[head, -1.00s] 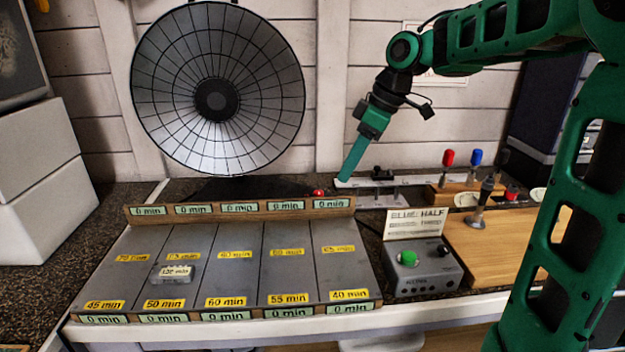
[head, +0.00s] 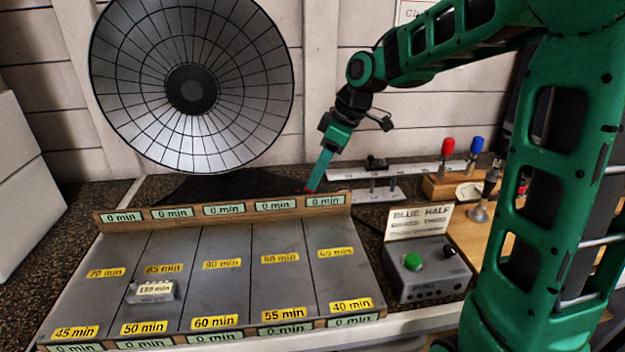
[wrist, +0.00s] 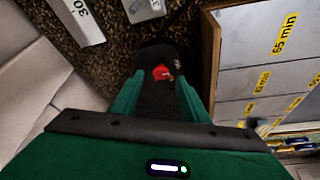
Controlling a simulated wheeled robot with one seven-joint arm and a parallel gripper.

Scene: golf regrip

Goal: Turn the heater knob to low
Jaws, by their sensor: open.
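The heater (head: 150,80) is a round silver dish with a wire grille, standing at the back left in the head view. Its black base (head: 225,186) lies behind the tray. The red heater knob (wrist: 161,73) shows in the wrist view on the base's dark end, with small pale marks beside it. My gripper (wrist: 157,100) is open and points at the knob, which lies between and beyond the two fingers. In the head view my gripper (head: 316,182) reaches down at the knob's place and largely hides it. I cannot tell whether the fingers touch it or which setting it points to.
A partitioned tray (head: 222,275) with minute labels and a grey "150 min" block (head: 152,291) lies in front. Its wooden back rail (head: 240,207) is close to my gripper. A grey box with a green button (head: 428,268) and a metal rail stand (head: 385,180) are to the right.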

